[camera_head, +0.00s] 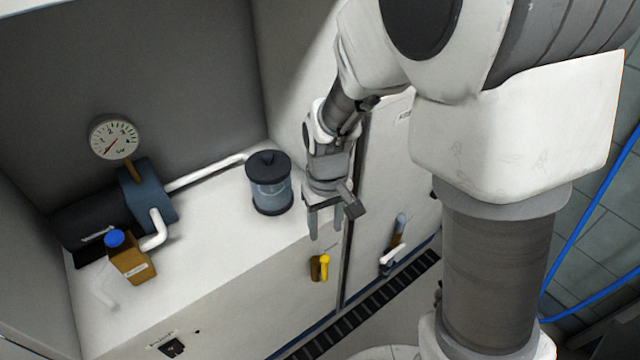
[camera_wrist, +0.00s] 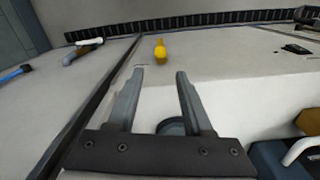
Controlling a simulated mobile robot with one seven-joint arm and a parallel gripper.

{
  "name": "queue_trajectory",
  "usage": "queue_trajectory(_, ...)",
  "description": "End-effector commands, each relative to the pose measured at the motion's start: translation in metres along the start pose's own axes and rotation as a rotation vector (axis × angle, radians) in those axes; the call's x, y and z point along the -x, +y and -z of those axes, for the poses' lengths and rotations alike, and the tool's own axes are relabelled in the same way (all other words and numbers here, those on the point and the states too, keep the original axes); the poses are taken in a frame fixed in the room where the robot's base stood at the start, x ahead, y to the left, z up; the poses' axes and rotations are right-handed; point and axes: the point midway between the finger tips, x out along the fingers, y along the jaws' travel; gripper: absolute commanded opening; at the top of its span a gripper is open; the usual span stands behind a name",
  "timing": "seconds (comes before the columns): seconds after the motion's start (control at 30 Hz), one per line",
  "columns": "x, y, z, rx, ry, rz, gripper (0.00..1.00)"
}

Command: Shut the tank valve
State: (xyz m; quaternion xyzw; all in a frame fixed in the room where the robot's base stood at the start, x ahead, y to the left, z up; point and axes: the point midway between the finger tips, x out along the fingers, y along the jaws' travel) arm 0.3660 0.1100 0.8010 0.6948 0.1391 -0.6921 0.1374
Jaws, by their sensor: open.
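A small yellow valve handle (camera_head: 322,267) is on the front face of the white cabinet, below its top edge. In the wrist view the yellow handle (camera_wrist: 160,49) shows beyond the fingertips, in line with the gap between them. My gripper (camera_head: 325,233) is open and empty, pointing down near the cabinet's front edge, above and apart from the handle. Both fingers (camera_wrist: 159,73) show clearly in the wrist view. A second, white-handled fitting (camera_head: 393,256) is on the panel to the right. I cannot read a label that says which one is the tank valve.
A clear canister with a black lid (camera_head: 269,183) stands on the cabinet top, just left of my gripper. A gauge (camera_head: 113,137), blue pump (camera_head: 148,190) and brown blue-capped bottle (camera_head: 130,260) are farther left. A black switch (camera_head: 172,346) is on the front face.

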Motion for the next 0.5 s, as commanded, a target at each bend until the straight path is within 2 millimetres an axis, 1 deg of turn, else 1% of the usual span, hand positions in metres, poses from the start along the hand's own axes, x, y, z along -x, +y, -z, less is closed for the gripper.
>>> queue_trajectory(0.03, -0.007, -0.001, 0.0, 0.003, -0.005, -0.001, 0.51)
queue_trajectory(0.17, -0.02, -0.001, 0.001, 0.005, -0.007, -0.002, 0.51)
queue_trajectory(0.27, -0.038, -0.001, 0.0, 0.005, -0.008, -0.003, 0.51)
queue_trajectory(0.5, -0.092, 0.0, -0.001, 0.003, -0.009, -0.002, 0.51)
